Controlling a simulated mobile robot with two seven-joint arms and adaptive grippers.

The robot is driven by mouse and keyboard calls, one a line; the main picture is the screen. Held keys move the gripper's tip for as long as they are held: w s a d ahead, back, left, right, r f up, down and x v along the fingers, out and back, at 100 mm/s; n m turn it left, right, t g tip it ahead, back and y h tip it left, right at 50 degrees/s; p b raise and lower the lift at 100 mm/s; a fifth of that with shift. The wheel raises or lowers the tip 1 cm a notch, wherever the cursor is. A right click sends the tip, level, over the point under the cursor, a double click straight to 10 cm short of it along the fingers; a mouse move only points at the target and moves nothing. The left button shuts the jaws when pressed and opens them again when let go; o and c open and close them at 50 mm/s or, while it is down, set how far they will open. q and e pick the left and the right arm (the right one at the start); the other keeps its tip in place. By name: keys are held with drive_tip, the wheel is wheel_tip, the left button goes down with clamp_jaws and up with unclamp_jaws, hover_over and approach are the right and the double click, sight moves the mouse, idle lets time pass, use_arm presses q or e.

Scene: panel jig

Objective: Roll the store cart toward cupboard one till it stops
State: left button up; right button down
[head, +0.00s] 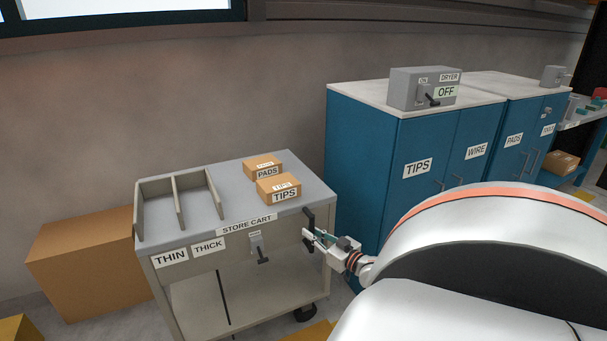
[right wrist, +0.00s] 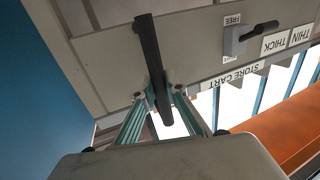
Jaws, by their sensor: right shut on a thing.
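The grey store cart (head: 290,220) stands against the back wall, left of the near blue cupboard (head: 365,160). I cannot tell how wide the gap between them is, and no cupboard number is readable. A black upright handle (head: 308,217) is on the cart's front right; it also shows in the right wrist view (right wrist: 151,55). My right gripper (head: 308,236) is shut on this handle, with its fingers on either side of the bar in the right wrist view (right wrist: 161,92). A lever box (head: 257,242) with a FREE label is on the cart's front. My left gripper is not in view.
PADS (head: 262,163) and TIPS (head: 270,184) boxes sit on the cart beside an open divider rack (head: 177,205). A large brown box (head: 80,265) stands left of the cart. A dryer switch box (head: 405,90) is on the near cupboard. A second blue cupboard (head: 520,150) stands beyond.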

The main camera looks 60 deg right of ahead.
drive_tip(key=shift+s+d+f, duration=0.15)
drive_tip(key=shift+d, duration=0.05)
drive_tip(key=c, duration=2)
unclamp_jaws()
drive_tip(key=shift+s+d, duration=0.1)
drive_tip(key=shift+s, duration=0.05)
drive_tip(key=v, duration=1.2)
